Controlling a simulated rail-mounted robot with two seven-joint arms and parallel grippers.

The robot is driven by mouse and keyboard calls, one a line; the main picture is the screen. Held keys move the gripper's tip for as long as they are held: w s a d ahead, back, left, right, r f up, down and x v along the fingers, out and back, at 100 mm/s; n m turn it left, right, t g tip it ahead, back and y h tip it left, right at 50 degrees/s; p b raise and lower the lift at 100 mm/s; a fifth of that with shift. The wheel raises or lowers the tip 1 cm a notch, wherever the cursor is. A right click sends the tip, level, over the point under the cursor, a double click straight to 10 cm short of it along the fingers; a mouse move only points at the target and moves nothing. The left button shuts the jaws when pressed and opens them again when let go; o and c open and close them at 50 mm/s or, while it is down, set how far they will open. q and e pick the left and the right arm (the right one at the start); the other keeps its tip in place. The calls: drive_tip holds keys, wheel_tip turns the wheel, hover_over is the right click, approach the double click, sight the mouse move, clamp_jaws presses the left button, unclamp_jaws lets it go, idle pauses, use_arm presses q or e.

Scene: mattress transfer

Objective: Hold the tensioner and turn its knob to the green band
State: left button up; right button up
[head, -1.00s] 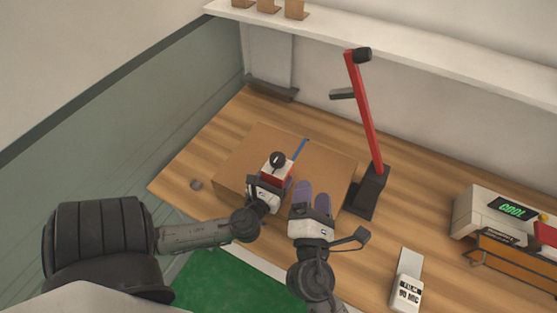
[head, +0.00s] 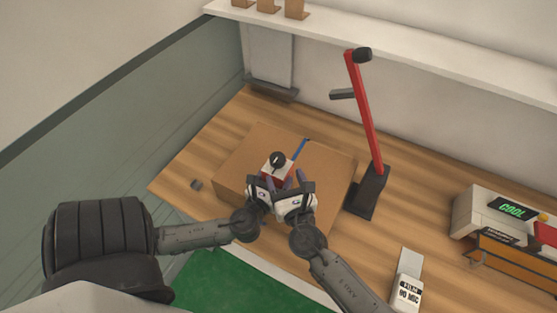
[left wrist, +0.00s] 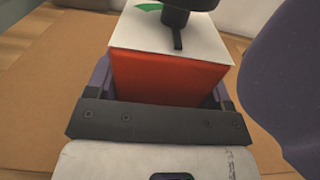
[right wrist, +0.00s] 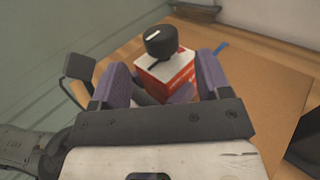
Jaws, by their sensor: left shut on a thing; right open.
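The tensioner (head: 285,164) is a small red box with a white top, standing on a brown cardboard box. Its round black knob (head: 278,159) sits on top, with a white line on it in the right wrist view (right wrist: 160,41). My left gripper (head: 265,184) is shut on the tensioner's red body (left wrist: 168,78). Part of a green band (left wrist: 149,7) shows on the white top beside the knob. My right gripper (head: 292,181) is open, its purple fingers (right wrist: 162,80) pointing toward the tensioner and knob from the near side. A blue strap (head: 300,149) extends from the tensioner.
The cardboard box (head: 327,165) lies on a wooden table (head: 390,225). A red lever on a black base (head: 368,190) stands to the right. A shelf (head: 420,50) runs along the back.

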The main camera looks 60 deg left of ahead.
sight(279, 165)
drive_tip(key=shift+w+a, duration=0.15)
drive_tip(key=shift+a, duration=0.85)
drive_tip(key=shift+w+a, duration=0.2)
drive_tip(key=shift+a, duration=0.8)
drive_tip(key=shift+w+a, duration=0.15)
drive_tip(key=shift+a, duration=0.85)
drive_tip(key=c, duration=0.9)
drive_tip(key=shift+s+r+m+t, duration=0.1)
drive_tip(key=shift+r+m+t, duration=0.15)
drive_tip(key=shift+t, duration=0.25)
drive_tip(key=shift+f+m+t, duration=0.1)
drive_tip(key=shift+m+t, duration=0.35)
drive_tip(key=shift+t, duration=0.15)
drive_tip(key=shift+h, duration=0.3)
